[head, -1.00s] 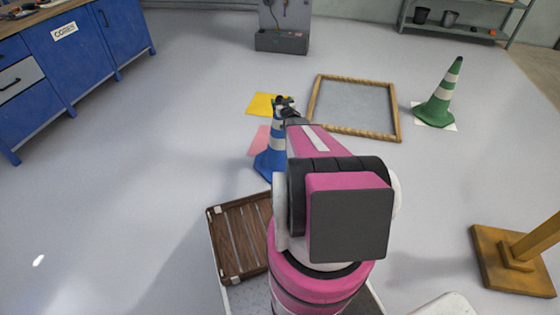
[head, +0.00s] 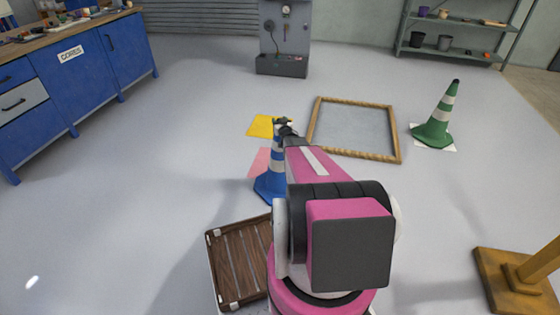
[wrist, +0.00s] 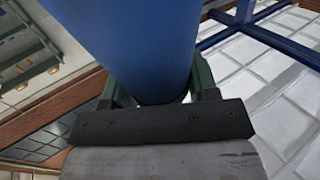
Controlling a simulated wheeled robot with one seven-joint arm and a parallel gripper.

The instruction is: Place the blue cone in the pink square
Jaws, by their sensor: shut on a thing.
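The blue cone (head: 268,188) with white bands is upright in the head view, just left of my arm. My gripper (head: 284,124) is shut on its upper part. In the wrist view the cone's smooth blue side (wrist: 130,40) lies between the two green fingers of my gripper (wrist: 160,90). The pink square (head: 258,163) lies flat on the floor; the cone covers its right and near part in the picture. I cannot tell whether the cone's base touches the floor or hangs above it.
A yellow square (head: 261,126) lies behind the pink one. A wooden frame (head: 311,122) lies to the right, and a green cone (head: 434,132) stands on a white square (head: 449,149). A brown slatted crate (head: 238,262) is in front. The floor at left is clear.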

